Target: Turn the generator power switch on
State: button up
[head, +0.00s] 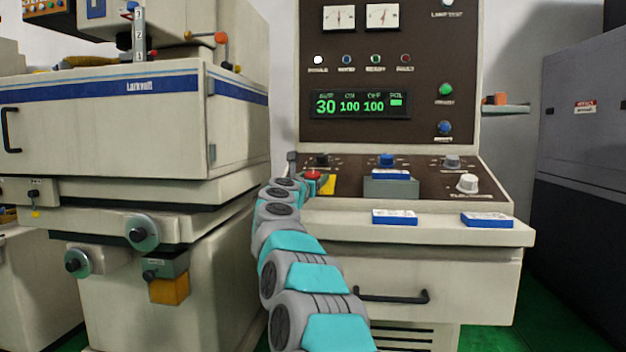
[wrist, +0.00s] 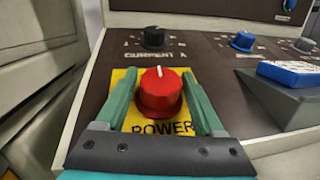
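The generator power switch is a red round knob (wrist: 160,95) on a yellow plate (wrist: 124,88) marked POWER. Its white pointer line points almost straight away from me. My gripper (wrist: 161,74) has one green finger on each side of the knob, with narrow gaps showing beside it. No firm contact shows. In the head view the red knob (head: 313,175) and yellow plate (head: 328,184) sit at the left of the generator's sloped panel, beside the end of my arm. The gripper's fingers are mostly hidden there.
A black CURRENT knob (wrist: 153,38) stands behind the switch. Blue (head: 387,160) and pale knobs (head: 467,183) lie to the right, around a blue-edged box (head: 391,187). Two blue-edged blocks lie on the front ledge (head: 440,232). A large machine (head: 130,110) stands close on the left.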

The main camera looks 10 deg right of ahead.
jog(key=shift+o, duration=0.9)
jog(key=shift+f, duration=0.1)
jog(key=b+v, duration=0.3)
jog(key=v, duration=0.3)
jog(key=shift+s+a+f+b, duration=0.1)
jog(key=shift+b, duration=0.25)
jog(key=shift+s+a, duration=0.3)
jog(key=shift+s, duration=0.35)
